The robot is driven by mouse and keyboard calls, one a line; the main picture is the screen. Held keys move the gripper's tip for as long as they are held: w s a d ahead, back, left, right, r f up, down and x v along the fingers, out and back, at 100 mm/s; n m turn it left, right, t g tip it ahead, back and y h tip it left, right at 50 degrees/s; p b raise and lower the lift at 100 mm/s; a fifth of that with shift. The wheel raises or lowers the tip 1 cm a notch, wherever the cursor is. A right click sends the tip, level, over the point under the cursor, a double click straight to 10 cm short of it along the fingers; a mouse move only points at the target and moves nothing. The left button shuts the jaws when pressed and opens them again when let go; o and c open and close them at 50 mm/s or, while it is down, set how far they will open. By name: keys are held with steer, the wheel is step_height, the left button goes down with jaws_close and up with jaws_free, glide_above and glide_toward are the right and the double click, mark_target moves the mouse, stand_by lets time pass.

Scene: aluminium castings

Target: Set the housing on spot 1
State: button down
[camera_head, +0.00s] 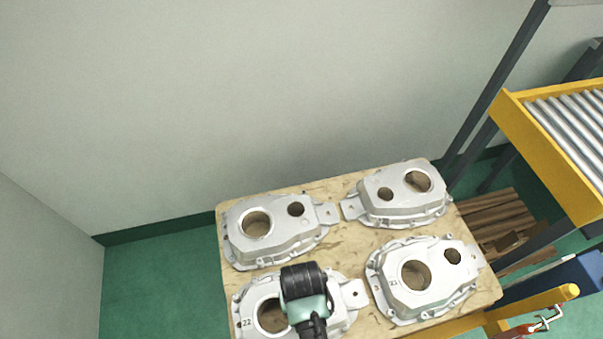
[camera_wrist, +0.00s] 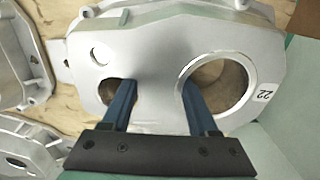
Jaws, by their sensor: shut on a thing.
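The silver housing marked 22 (camera_head: 341,298) is at the front left of a wooden board (camera_head: 337,237). My gripper (camera_head: 303,283) is over it and covers its middle. In the wrist view, the two blue fingers of my gripper (camera_wrist: 158,95) reach into the housing's two openings. They are shut on the web between these openings of the housing (camera_wrist: 205,30). The fingertips are hidden inside the openings. I cannot tell whether the housing rests on the board or is slightly raised. No mark for spot 1 is readable.
Three more housings stand on the board: back left (camera_head: 277,231), back right (camera_head: 402,208) and one marked 21 (camera_head: 428,285) at front right. Narrow gaps separate them. A yellow-framed roller conveyor (camera_head: 550,130) is at the right. A wall (camera_head: 250,90) rises behind.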

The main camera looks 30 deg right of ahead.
steer(key=shift+w, duration=0.15)
steer(key=shift+c, duration=0.8)
jaws_free()
steer(key=shift+f, duration=0.1)
step_height(320, 180, up, 12)
steer(key=p, duration=0.2)
steer(key=w+r+n+t+h, duration=0.1)
steer(key=w+r+t+h, duration=0.1)
steer(key=w+r+t, duration=1)
steer(key=w+a+r+t, duration=0.1)
steer(key=w+r, duration=0.4)
steer(key=r, duration=0.5)
steer(key=w+a+r, duration=0.1)
steer(key=w+r, duration=0.5)
steer(key=r, duration=0.3)
steer(key=s+a+r+n+t, duration=0.15)
steer(key=r+t, duration=0.25)
steer(key=r, duration=0.8)
steer(key=s+a+r+t, duration=0.1)
steer(key=a+r+t, duration=0.3)
steer(key=r, duration=0.8)
steer(key=s+a+r+t+y, duration=0.2)
steer(key=s+r+t, duration=0.4)
steer(key=s+r, duration=0.4)
step_height(320, 180, up, 3)
steer(key=shift+n, duration=0.35)
